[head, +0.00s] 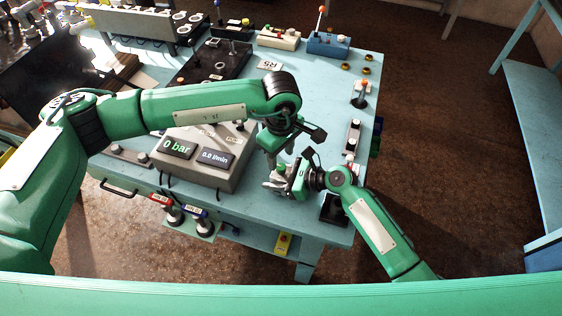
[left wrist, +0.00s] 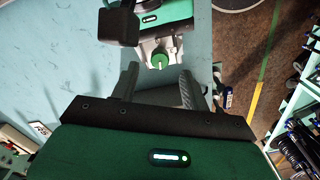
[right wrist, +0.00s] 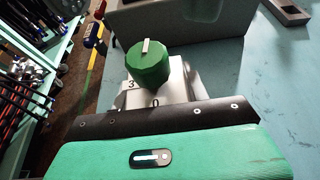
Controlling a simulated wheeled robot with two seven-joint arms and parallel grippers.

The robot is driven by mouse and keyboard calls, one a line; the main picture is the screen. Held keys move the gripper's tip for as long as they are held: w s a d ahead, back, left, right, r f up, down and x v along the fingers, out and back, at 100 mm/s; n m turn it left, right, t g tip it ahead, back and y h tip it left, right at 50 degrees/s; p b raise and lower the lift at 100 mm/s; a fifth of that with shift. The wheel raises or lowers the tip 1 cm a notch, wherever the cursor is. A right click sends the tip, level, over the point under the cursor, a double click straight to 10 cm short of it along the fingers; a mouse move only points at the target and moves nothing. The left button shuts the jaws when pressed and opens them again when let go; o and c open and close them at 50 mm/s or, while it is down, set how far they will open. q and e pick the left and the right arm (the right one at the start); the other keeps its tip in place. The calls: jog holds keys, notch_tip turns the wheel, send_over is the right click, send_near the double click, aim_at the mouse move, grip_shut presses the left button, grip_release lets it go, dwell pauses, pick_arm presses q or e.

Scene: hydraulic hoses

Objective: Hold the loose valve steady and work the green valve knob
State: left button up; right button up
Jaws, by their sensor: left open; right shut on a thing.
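The loose valve (right wrist: 178,92) is a grey block with a green knob (right wrist: 148,62) on top; a pale pointer bar crosses the knob, and the digits 3 and 0 show on the block. In the head view the green knob (head: 281,168) sits near the table's front right. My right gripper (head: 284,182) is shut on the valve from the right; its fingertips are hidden. My left gripper (left wrist: 158,88) is open and empty, pointing down above the valve. In the left wrist view the green knob (left wrist: 159,61) lies just beyond the gap between its fingers, apart from them.
A grey box (head: 205,155) with displays reading 0 bar and 0.0 l/min stands left of the valve. Red and blue labelled hose ends (head: 180,207) hang at the table's front edge. Small fittings (head: 352,135) line the right edge of the blue table (head: 322,95).

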aim_at(281, 166)
pick_arm(q)
jog(key=shift+f, duration=2.05)
jog(key=c, duration=1)
jog(key=shift+n, duration=0.9)
jog(key=o, duration=1)
jog(key=shift+r, duration=0.15)
notch_tip(281, 166, up, 12)
